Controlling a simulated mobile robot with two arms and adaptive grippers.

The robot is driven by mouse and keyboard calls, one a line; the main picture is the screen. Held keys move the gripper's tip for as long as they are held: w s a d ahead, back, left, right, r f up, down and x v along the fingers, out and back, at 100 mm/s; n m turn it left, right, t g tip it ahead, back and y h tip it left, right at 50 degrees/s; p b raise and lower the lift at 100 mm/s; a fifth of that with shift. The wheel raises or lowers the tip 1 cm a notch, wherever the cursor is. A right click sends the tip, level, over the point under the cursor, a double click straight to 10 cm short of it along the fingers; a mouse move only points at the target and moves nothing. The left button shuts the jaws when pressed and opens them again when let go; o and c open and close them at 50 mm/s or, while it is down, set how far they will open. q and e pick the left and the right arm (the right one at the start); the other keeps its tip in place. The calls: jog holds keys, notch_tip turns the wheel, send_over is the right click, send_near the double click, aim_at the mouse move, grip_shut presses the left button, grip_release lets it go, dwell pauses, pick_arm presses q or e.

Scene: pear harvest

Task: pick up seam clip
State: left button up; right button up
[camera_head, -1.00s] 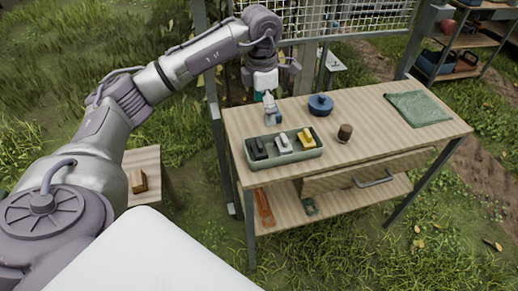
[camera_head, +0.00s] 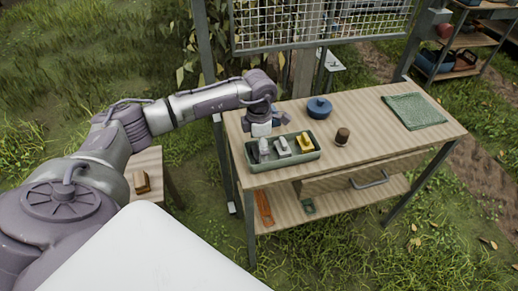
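A green tray (camera_head: 285,164) on the wooden table holds small clip-like items. A grey one (camera_head: 283,147) sits in the middle and a yellow one (camera_head: 305,141) at the right. I cannot tell which of them is the seam clip. My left gripper (camera_head: 263,153) points down at the tray's left end. It covers the spot where a dark clip lay, so that clip is mostly hidden. Whether the fingers are open or touching it is too small to tell. My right gripper is not in view.
A blue lidded pot (camera_head: 319,107) and a small brown cylinder (camera_head: 342,136) stand beside the tray. A green cloth (camera_head: 414,111) lies at the table's right end. A side stand (camera_head: 148,160) is at the left. The table between cylinder and cloth is clear.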

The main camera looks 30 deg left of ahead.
pick_arm(q)
jog(key=shift+f, duration=0.45)
jog(key=shift+c, duration=0.4)
